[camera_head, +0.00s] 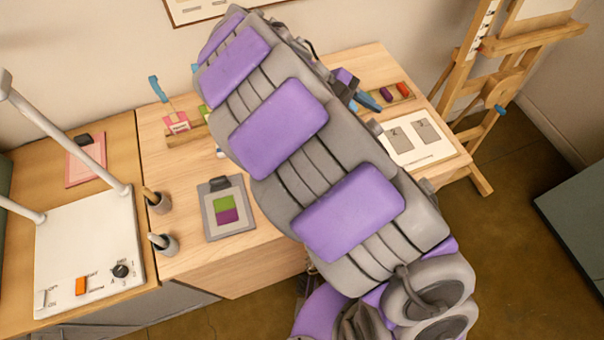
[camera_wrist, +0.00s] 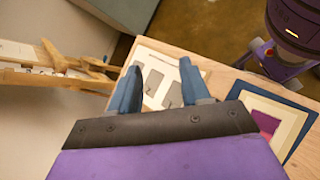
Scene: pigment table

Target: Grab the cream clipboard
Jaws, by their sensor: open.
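A flat cream board (camera_head: 432,152) with two grey patches lies at the right end of the wooden table. It also shows in the wrist view (camera_wrist: 150,51), beyond and between my fingertips. I cannot make out a clip on it. My gripper (camera_wrist: 160,67) is open and empty, with its two blue fingers apart and pointing towards this board. Whether they touch it cannot be told. In the head view my arm hides most of the gripper and the table's middle. In the wrist view a dark blue board (camera_wrist: 294,107) with a cream sheet and magenta patch lies to the right, partly hidden.
A grey clipboard (camera_head: 208,219) with green and purple patches lies left of my arm. A pink clipboard (camera_head: 75,173) lies far left, behind a white-based stand (camera_head: 75,235). Two small pots (camera_head: 160,204) stand between them. A wooden easel (camera_head: 460,90) stands at the right.

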